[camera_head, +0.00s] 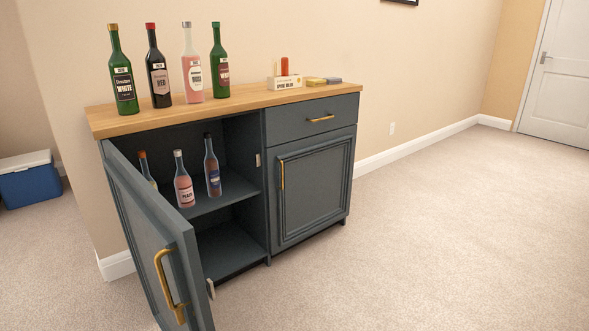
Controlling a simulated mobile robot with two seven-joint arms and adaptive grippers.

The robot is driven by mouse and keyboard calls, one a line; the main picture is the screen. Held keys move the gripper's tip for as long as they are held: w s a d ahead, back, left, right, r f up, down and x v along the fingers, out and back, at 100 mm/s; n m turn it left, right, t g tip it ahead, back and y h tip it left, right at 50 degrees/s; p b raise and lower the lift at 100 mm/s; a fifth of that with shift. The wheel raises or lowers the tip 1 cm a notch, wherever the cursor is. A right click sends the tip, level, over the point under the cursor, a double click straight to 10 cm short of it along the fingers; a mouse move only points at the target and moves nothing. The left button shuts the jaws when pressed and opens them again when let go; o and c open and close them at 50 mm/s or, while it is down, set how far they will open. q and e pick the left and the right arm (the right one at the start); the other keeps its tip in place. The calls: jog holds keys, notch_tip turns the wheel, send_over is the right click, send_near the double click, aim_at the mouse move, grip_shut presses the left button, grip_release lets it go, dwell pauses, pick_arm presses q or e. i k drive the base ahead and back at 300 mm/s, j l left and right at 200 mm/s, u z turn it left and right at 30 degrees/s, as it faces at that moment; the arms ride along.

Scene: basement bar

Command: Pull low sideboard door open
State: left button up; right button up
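The low sideboard (221,113) is dark blue-grey with a light wood top and stands against the wall. Its left door (150,243) is swung well open toward me, with a gold handle (167,287) on its outer face. Behind it the left compartment shows a shelf (235,190) with several bottles, including a pink bottle (184,182) and a dark bottle (212,168). The right door (311,189) is shut and has a gold handle (282,175). Neither of my grippers shows in the head view.
Several wine bottles (191,67) and a small box (285,82) stand on the sideboard top. A drawer (313,121) above the right door is shut. A blue cooler (30,182) sits at far left. Carpet (450,220) at right is clear.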

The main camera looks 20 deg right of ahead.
aim_at(309, 179)
jog(key=l, duration=0.4)
jog(key=i+l+z, duration=0.1)
jog(key=l, duration=0.25)
jog(key=i+l, duration=0.15)
jog(key=l, duration=0.25)
jog(key=i+l+z, duration=0.15)
jog(key=i+l, duration=0.2)
jog(key=l, duration=0.2)
jog(key=i+l+z, duration=0.15)
jog(key=i+l, duration=0.25)
jog(key=l, duration=0.1)
